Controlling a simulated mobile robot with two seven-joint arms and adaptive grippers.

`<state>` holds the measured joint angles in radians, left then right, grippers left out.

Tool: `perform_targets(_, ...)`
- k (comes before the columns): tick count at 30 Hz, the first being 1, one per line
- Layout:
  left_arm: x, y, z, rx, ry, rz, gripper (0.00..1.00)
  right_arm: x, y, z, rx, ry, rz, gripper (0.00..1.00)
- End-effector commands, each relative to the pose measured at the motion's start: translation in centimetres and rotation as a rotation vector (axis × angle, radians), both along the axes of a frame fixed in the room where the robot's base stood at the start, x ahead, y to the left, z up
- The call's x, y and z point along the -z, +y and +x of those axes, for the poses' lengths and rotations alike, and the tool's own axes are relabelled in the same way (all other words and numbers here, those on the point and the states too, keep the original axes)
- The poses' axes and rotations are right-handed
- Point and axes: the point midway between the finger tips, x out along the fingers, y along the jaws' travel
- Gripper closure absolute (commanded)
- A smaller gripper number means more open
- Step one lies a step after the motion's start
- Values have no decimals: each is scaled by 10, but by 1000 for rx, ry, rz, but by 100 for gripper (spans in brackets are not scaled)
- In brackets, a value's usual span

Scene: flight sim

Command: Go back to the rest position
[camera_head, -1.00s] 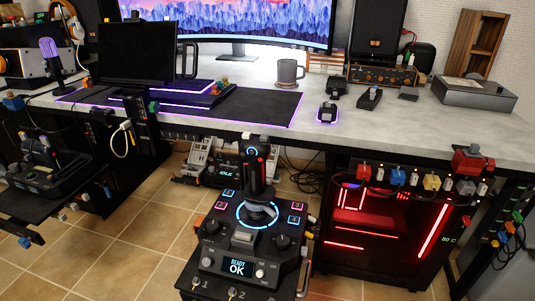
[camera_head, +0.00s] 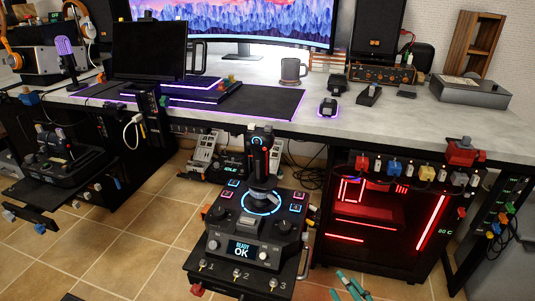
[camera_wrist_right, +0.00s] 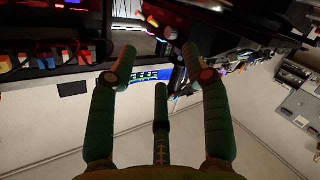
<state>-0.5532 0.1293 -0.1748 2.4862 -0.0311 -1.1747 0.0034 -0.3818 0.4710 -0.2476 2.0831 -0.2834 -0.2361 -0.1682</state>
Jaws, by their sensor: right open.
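My right gripper (camera_head: 350,285) shows at the bottom edge of the head view, right of the joystick console, as teal fingers. In the right wrist view its green fingers (camera_wrist_right: 160,68) are spread apart with nothing between them. It is open and touches nothing that I can see. My left gripper is not in view.
The joystick console (camera_head: 246,238) with an "OK" screen stands in front of the desk (camera_head: 400,127). A red-lit computer case (camera_head: 385,215) is under the desk at right. A side shelf (camera_head: 50,193) juts out at left. Tiled floor (camera_head: 150,245) is clear between.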

Motion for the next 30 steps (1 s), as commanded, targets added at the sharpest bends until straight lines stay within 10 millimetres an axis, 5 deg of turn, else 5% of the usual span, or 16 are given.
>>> perform_targets(6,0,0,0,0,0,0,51,13,-2,-33,255,311,243,51)
perform_targets(21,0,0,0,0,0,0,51,27,13,-109,485,738,504,51)
perform_targets(30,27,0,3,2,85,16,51,55,13,-105,509,813,463,51)
